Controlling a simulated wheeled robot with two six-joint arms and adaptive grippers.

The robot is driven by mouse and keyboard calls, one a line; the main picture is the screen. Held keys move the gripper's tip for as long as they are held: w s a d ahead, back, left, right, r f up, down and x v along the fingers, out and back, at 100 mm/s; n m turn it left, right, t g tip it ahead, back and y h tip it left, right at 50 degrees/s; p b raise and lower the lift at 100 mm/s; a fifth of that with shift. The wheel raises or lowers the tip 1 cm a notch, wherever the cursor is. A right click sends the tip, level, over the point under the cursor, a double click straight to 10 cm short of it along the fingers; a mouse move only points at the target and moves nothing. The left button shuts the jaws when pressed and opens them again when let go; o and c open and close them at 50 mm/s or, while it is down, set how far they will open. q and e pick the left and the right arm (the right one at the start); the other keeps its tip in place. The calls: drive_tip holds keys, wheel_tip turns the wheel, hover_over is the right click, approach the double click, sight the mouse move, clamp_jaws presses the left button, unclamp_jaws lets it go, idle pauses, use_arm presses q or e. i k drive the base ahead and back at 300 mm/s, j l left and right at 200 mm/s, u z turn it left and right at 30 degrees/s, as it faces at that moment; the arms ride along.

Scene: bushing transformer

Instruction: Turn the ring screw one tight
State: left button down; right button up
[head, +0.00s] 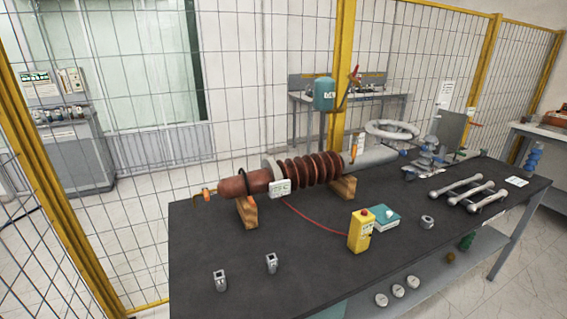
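A brown ribbed bushing (312,168) lies on its side across two wooden blocks, the left one (246,211) and the right one (343,187), on the dark table (320,262). A dark ring (243,181) goes around its left part. A small orange-brown fitting (205,193) sticks out at its left end. A small metal ring-shaped part (427,221) lies on the table at the right. I cannot tell which of these is the ring screw, and no thread shows. Neither of my grippers is in view.
A yellow box (360,231) with a red button and a teal box (384,218) stand mid-table. Two small metal blocks (220,281) (271,263) stand at the front left. Silver bars (467,190) lie at the right. A yellow-framed mesh fence (262,70) runs behind.

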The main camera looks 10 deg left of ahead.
sight(403, 152)
drive_tip(key=l+u, duration=0.1)
drive_tip(key=u, duration=0.45)
drive_tip(key=l+u, duration=0.3)
drive_tip(key=l, duration=0.45)
drive_tip(key=l+u, duration=0.35)
drive_tip(key=l, duration=0.45)
drive_tip(key=k+l+u, duration=0.1)
drive_tip(key=l+u, duration=0.2)
drive_tip(key=l, duration=0.45)
